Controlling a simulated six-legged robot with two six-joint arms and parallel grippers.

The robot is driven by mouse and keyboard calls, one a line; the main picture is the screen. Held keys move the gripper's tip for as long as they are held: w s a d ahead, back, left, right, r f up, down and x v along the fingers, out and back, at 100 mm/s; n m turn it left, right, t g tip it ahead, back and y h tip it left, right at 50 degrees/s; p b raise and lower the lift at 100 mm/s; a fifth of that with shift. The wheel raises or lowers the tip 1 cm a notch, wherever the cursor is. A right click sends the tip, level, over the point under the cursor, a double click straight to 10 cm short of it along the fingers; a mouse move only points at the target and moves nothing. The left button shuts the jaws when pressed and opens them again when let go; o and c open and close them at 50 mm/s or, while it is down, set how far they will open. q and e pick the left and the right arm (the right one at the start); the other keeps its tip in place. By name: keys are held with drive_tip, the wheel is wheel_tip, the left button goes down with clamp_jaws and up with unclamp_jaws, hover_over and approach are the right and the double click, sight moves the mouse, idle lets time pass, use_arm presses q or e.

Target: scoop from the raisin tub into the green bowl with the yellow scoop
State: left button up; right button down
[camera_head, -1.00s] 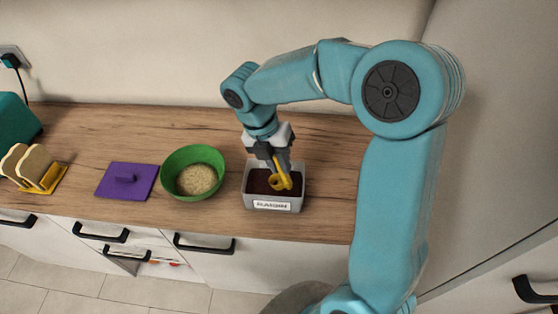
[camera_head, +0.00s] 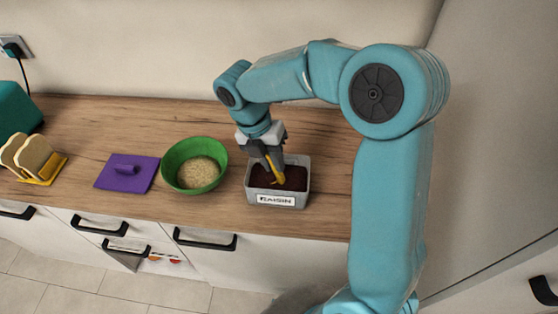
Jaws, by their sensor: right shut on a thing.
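The raisin tub (camera_head: 277,201) is a grey box with a white label on its front, filled with dark raisins. My right gripper (camera_head: 269,160) is over the tub and shut on the yellow scoop (camera_head: 275,170). The scoop points down into the tub, and its lower end is at the raisins, mostly hidden. The green bowl (camera_head: 222,152) stands just left of the tub and holds a pale, grainy food. My left gripper is out of view.
A purple board or lid with a handle (camera_head: 128,173) lies left of the bowl. A yellow rack with bread slices (camera_head: 42,170) and a teal appliance (camera_head: 17,108) stand at the far left. The wooden counter (camera_head: 130,125) behind is clear.

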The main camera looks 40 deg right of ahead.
drive_tip(key=shift+w+a, duration=0.15)
drive_tip(key=shift+w, duration=0.1)
drive_tip(key=shift+f, duration=0.1)
drive_tip(key=shift+t+b, duration=0.3)
drive_tip(key=shift+b, duration=0.2)
drive_tip(key=shift+s+d+t+y+b, duration=0.25)
drive_tip(key=shift+s+t+y+b, duration=0.15)
drive_tip(key=shift+s+b, duration=0.05)
drive_tip(key=shift+s+d+t+y+b, duration=0.35)
drive_tip(key=shift+t+b, duration=0.35)
drive_tip(key=shift+b, duration=0.25)
drive_tip(key=shift+s+r, duration=0.2)
drive_tip(key=shift+r, duration=0.05)
drive_tip(key=shift+r+p, duration=0.8)
drive_tip(key=shift+r, duration=0.1)
drive_tip(key=shift+s+r+p, duration=0.15)
drive_tip(key=shift+r+p, duration=0.45)
drive_tip(key=shift+r, duration=0.1)
drive_tip(key=shift+s+d+r+p, duration=0.15)
drive_tip(key=shift+s+r+p, duration=0.05)
drive_tip(key=shift+r+p, duration=1.1)
drive_tip(key=shift+s+d+r+p, duration=0.1)
drive_tip(key=shift+s+r+p, duration=0.1)
drive_tip(key=shift+r+p, duration=1.1)
